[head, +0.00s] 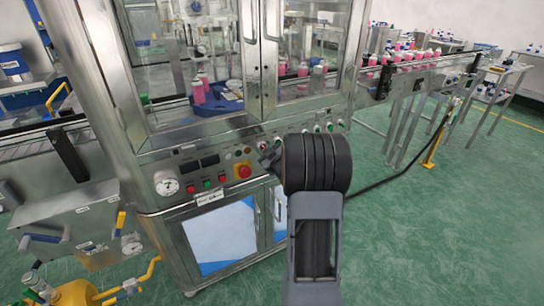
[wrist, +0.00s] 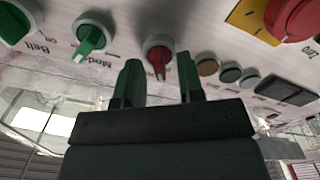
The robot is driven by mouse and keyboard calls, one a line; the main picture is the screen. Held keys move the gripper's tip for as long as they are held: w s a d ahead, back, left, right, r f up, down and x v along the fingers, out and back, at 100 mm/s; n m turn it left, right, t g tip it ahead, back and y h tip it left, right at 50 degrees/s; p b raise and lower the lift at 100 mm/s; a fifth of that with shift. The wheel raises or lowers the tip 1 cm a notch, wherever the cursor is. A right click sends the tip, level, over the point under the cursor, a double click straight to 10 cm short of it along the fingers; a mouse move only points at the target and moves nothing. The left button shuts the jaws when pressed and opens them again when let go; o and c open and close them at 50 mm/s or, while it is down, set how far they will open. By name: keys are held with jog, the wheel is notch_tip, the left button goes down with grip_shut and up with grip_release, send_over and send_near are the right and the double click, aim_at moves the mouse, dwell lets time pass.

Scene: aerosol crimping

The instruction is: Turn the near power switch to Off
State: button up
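A red selector switch (wrist: 158,55) on the panel is in the upper middle of the wrist view, likely the power switch; its label is not readable. Its handle points down in that view, toward my gripper. My gripper (wrist: 158,68) is open, with one dark green finger on each side of the red handle. I see clear gaps at both sides, and cannot tell how deep the handle sits between the fingertips. In the head view my gripper (head: 268,158) is by the panel front, mostly hidden behind my wrist.
Green selector switches (wrist: 95,35) labelled Mode and Belt sit to the left in the wrist view. Round buttons (wrist: 207,67) and a red emergency stop (wrist: 296,15) on yellow are to the right. Glass cabinet doors (head: 190,60) rise above the panel; green floor (head: 430,220) is open at right.

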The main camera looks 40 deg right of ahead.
jog(key=s+a, duration=0.1)
jog(key=s, duration=1.2)
jog(key=shift+s+a, duration=0.2)
jog(key=shift+a, duration=0.2)
jog(key=s+d+f+m+g+h+p, duration=0.25)
jog(key=s+f+m+g, duration=0.4)
jog(key=g, duration=0.45)
jog(key=s+a+r+n+g+y+p, duration=0.1)
jog(key=s+a+r+y+p, duration=0.1)
jog(key=a+r+p, duration=0.4)
jog(key=s+a+r+n+g+y+p, duration=0.1)
jog(key=a+r+p, duration=0.5)
jog(key=a+r, duration=0.9)
jog(key=s+a+g+y, duration=0.1)
jog(key=s+a+y, duration=0.1)
jog(key=a, duration=0.4)
jog(key=shift+r+p, duration=0.25)
jog(key=shift+p, duration=0.05)
